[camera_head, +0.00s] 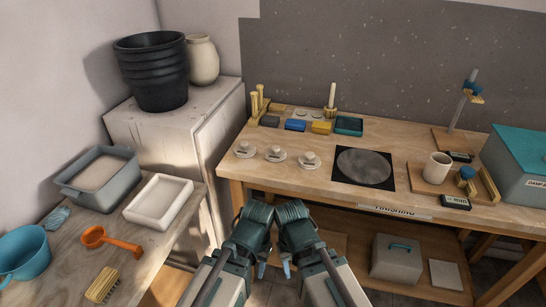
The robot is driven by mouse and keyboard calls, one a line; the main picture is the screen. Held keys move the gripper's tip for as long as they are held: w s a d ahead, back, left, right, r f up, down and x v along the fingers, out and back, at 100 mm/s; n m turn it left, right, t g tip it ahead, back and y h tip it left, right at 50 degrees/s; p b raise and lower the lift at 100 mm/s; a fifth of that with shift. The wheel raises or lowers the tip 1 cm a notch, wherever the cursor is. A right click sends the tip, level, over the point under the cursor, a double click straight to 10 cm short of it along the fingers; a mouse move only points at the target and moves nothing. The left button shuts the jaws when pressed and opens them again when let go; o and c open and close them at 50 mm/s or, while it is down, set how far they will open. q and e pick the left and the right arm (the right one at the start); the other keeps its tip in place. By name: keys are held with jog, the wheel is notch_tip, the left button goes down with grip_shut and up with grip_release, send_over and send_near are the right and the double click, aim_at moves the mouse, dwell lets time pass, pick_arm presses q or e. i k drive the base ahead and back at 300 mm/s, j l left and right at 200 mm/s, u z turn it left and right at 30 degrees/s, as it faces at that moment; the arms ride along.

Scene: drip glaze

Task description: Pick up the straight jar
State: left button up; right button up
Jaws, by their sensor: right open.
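A pale, straight-sided jar (437,167) stands upright on a wooden board at the right of the finishing bench. Nothing touches it from my side. My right gripper (287,269) hangs in front of the bench, low in the middle of the view, well left of and nearer than the jar. It is open, with nothing seen in it. My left gripper (262,270) hangs close beside it, also apart from the jar; only a small part of its tip shows, so its jaws cannot be made out.
The bench (410,205) holds a dark turntable plate (364,167), several small lidded pieces, sponges and a teal-lidded box (520,160). A clamp stand (462,100) rises behind the jar. A side table at left holds basins. Below the bench, a shelf carries a grey box (397,260).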

aim_at(436, 169)
jog(key=z, duration=1.2)
